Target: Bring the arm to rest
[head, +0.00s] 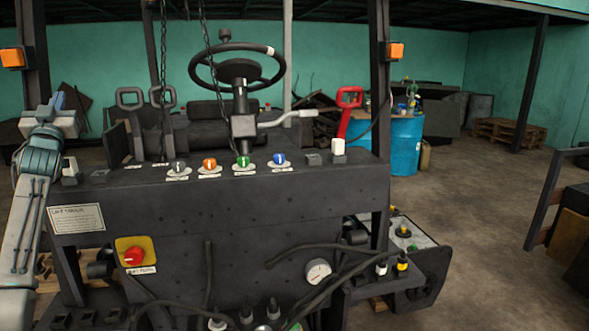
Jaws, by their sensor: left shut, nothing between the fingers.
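My left arm rises along the left edge. My left gripper (57,103) is at its upper end, shut and empty, beside the left end of the forklift's dark control panel (230,205). Its fingers are small and partly hidden by the wrist. It appears apart from the panel's controls. My right gripper is not in view.
The steering wheel (238,66) and a red-handled lever (347,108) stand above the panel. A row of coloured knobs (243,161) lines its top. A red knob (134,256), gauge (318,271) and hoses are lower.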

